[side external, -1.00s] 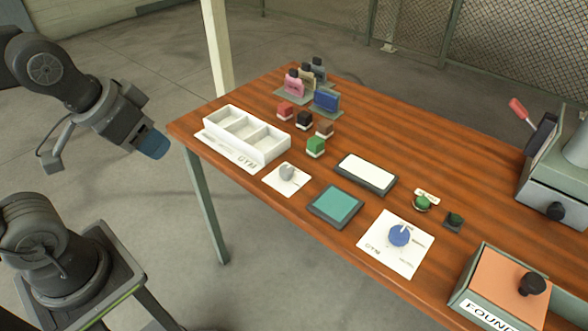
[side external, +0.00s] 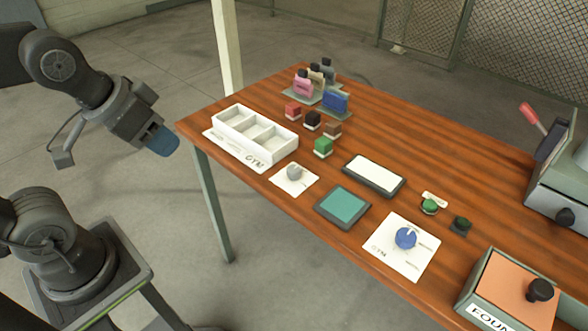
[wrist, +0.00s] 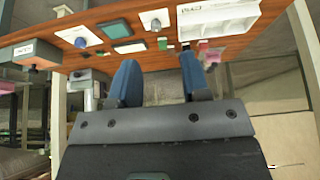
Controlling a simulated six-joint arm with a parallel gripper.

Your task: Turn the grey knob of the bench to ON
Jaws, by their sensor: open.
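The grey knob (side external: 294,172) sits on a small white plate (side external: 292,187) near the front edge of the wooden bench (side external: 420,150), right of the white tray. It also shows in the wrist view as a small pale knob (wrist: 156,25), upside down at the top. Its ON mark cannot be read. My gripper (side external: 165,146) hangs left of the bench, apart from the knob and everything else. In the wrist view its two blue fingers (wrist: 157,75) are spread with nothing between them.
A white divided tray (side external: 254,134) stands left of the knob, with a green block (side external: 323,147) behind it. A teal pad (side external: 342,206) and a blue knob (side external: 405,238) on a white plate lie to the right. Small bags (side external: 318,82) stand at the back.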

